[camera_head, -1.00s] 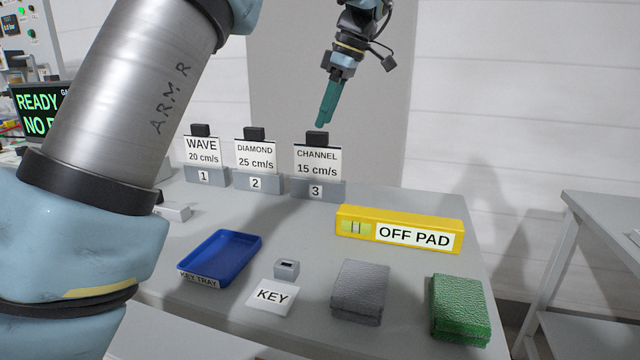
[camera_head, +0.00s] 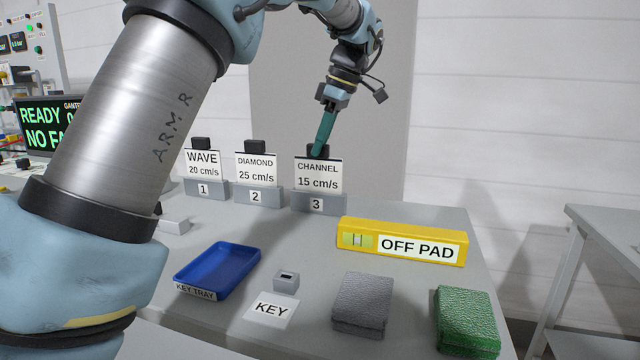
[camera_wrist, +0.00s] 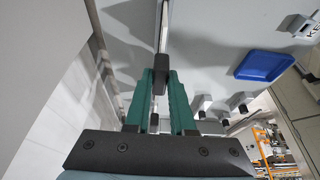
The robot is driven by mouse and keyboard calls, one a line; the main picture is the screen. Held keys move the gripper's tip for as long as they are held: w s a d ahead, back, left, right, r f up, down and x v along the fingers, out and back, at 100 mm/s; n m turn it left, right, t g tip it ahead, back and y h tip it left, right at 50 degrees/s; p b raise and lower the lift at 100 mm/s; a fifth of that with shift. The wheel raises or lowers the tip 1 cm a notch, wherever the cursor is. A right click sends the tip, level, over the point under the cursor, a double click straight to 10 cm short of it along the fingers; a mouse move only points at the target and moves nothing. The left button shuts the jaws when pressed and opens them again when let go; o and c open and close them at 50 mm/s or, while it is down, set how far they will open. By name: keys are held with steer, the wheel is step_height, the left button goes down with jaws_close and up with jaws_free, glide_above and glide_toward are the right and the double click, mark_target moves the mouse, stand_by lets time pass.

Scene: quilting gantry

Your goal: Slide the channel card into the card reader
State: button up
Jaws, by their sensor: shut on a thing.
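The channel card (camera_head: 318,173) is white with a black top tab and stands upright in the grey holder marked 3 (camera_head: 318,204). My gripper (camera_head: 319,150) has teal fingers and comes down from above onto the card's black tab. In the wrist view my gripper (camera_wrist: 159,88) is shut on the black tab of the channel card (camera_wrist: 161,62), with a finger on each side. The card's lower part still shows at the holder in the head view. I cannot make out the card reader in these views.
The wave card (camera_head: 202,164) and diamond card (camera_head: 256,167) stand in holders to the left. In front are a blue key tray (camera_head: 243,286), a yellow level marked OFF PAD (camera_head: 354,240), a grey pad (camera_head: 360,300) and a green pad (camera_head: 467,318).

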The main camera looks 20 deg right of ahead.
jaws_close()
steer(key=shift+r, duration=0.1)
steer(key=shift+r+p, duration=3.1)
